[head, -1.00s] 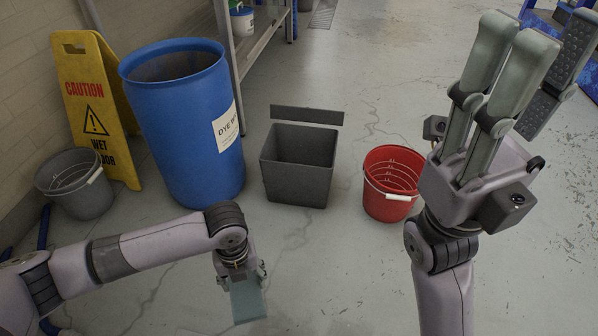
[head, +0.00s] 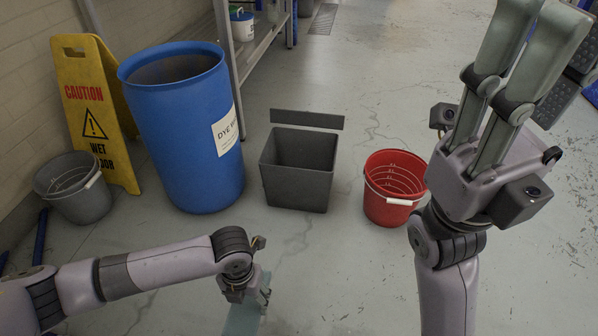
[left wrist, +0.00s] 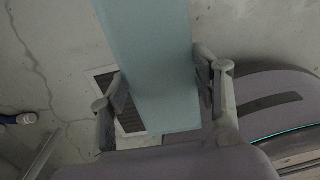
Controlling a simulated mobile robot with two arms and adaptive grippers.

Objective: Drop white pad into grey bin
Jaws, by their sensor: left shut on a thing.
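My left gripper (head: 246,292) is shut on a flat, pale blue-green pad (head: 241,321), the only pad in view. The pad hangs low at the bottom edge of the head view, its lower end cut off. In the left wrist view the pad (left wrist: 150,50) lies between the two fingers. The dark grey square bin (head: 299,187) stands on the floor, open-topped, above and right of my left gripper in the head view. Its inside looks empty, though its floor is dark. My right gripper (head: 540,40) is raised at the upper right, open and empty.
A dark flat panel (head: 307,119) shows behind the bin. A red bucket (head: 390,205) stands right of it, a blue drum (head: 185,145) left. A grey bucket (head: 76,198) and yellow caution sign (head: 88,100) are far left. Floor in front of the bin is clear.

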